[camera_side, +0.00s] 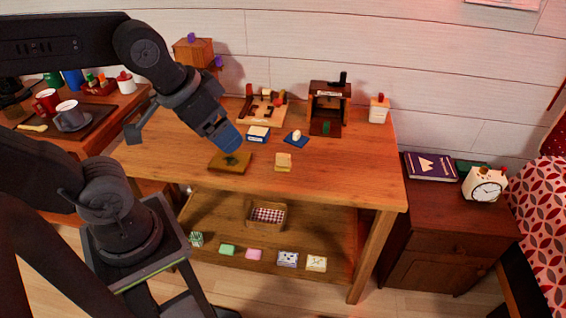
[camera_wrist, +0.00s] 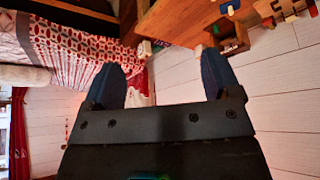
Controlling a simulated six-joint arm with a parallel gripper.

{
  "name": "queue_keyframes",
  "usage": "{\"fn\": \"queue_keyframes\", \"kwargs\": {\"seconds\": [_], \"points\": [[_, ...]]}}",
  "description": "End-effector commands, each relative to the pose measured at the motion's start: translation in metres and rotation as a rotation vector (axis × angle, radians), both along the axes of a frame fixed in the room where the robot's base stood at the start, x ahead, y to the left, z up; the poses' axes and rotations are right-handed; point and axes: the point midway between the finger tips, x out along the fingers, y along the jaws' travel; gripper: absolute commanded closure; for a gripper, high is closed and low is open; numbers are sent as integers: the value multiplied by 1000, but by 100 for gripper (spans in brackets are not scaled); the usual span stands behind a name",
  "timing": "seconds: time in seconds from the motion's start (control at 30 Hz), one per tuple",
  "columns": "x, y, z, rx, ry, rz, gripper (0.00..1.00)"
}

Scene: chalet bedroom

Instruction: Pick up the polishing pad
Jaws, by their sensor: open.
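Several small items lie on the wooden workbench (camera_side: 350,180), and I cannot tell for certain which one is the polishing pad. A pale beige block-like pad (camera_side: 283,162) lies near the front middle. A brown-yellow square (camera_side: 230,162) with a dark green patch lies left of it. A blue square (camera_side: 290,142) with a small pale piece on it lies behind. My gripper (camera_side: 224,138) is above the left-middle of the bench, behind the brown-yellow square in the picture. In the wrist view my gripper (camera_wrist: 160,82) has its two blue fingers apart with nothing between them.
A blue-and-white box (camera_side: 258,134) is close right of my gripper. A wooden tool board (camera_side: 262,110), a dark wooden stand (camera_side: 328,108) and a white red-topped bottle (camera_side: 379,108) stand along the back. The bench's right front is clear.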

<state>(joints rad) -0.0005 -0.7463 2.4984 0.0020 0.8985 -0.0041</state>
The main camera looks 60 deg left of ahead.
Motion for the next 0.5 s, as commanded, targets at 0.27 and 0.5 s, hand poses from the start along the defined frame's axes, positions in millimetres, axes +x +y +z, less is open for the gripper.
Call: {"fn": "queue_keyframes", "kwargs": {"seconds": [0.27, 0.5], "points": [[56, 26, -14, 11, 44, 192, 17], [131, 69, -57, 16, 71, 438, 17]]}}
